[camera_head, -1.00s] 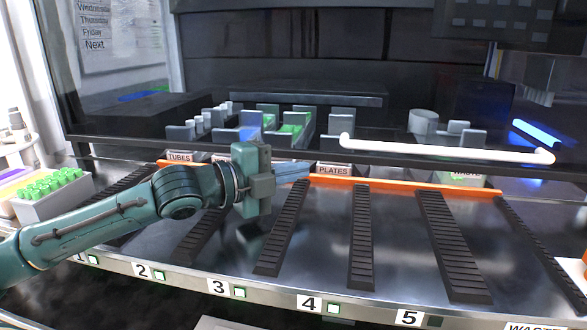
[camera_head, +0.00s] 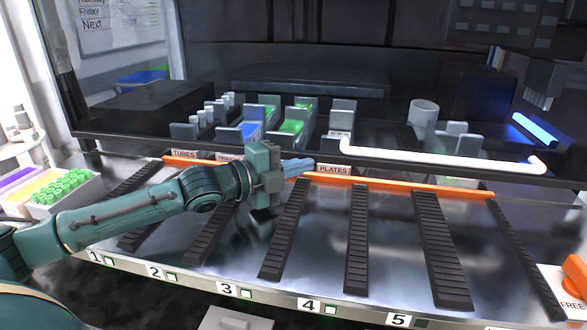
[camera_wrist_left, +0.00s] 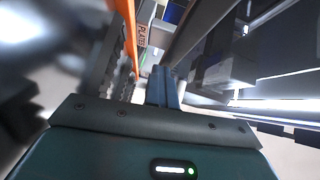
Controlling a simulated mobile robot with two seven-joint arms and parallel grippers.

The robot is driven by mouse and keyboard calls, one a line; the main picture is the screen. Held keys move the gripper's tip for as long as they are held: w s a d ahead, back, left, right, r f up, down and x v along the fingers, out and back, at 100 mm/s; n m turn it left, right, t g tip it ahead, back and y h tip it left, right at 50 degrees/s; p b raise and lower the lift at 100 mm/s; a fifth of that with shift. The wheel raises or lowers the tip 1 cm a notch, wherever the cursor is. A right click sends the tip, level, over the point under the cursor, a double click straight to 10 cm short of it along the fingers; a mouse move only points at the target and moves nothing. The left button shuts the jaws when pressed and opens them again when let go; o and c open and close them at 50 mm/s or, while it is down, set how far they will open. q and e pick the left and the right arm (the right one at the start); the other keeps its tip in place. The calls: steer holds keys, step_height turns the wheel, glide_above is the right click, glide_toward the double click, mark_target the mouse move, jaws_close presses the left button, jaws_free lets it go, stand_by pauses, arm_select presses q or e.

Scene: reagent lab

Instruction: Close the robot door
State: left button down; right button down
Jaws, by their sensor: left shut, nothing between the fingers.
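The door is a dark see-through panel (camera_head: 300,115) across the front of the machine, with a white bar handle (camera_head: 440,160) low on its right half. A gap shows between its lower edge and the orange strip (camera_head: 420,184) on the deck. My left gripper (camera_head: 300,167) is shut and empty, close to the PLATES label (camera_head: 333,170), left of the handle. I cannot tell if it touches the door. In the left wrist view its fingers (camera_wrist_left: 162,86) are together, beside the label (camera_wrist_left: 141,36) and a dark bar. My right gripper is not in view.
Dark ribbed rails (camera_head: 357,240) run down the metal deck, with numbered slots along its front edge. Racks with blue and green contents (camera_head: 290,126) stand behind the door. A box of green-capped tubes (camera_head: 62,188) stands at far left. An orange item (camera_head: 574,278) lies at right.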

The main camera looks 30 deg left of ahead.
arm_select(q)
steer(key=shift+w+a, duration=0.15)
steer(key=shift+a, duration=0.1)
